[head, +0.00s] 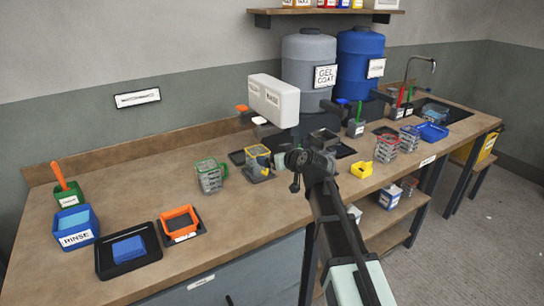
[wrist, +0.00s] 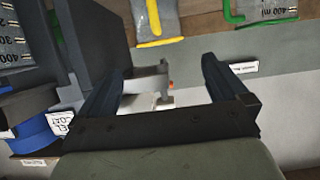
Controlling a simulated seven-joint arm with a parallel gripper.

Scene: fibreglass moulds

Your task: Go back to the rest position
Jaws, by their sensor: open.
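My gripper (head: 297,160) is above the middle of the workbench (head: 115,190) in the head view, with my arm reaching up from the front edge. Its two dark fingers stand apart in the wrist view (wrist: 160,70), with nothing held between them. A jug with yellow trim (head: 258,162) stands just left of my gripper in the head view. A jug with a green handle (head: 210,176) stands farther left. Both jugs also show in part at the top of the wrist view. My gripper hides part of the bench behind it.
A grey gel coat drum (head: 309,70) and a blue drum (head: 360,68) stand behind, with a white dispenser (head: 274,98) at their left. A red-trimmed jug (head: 386,148) and a yellow scoop (head: 361,170) are on the right.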

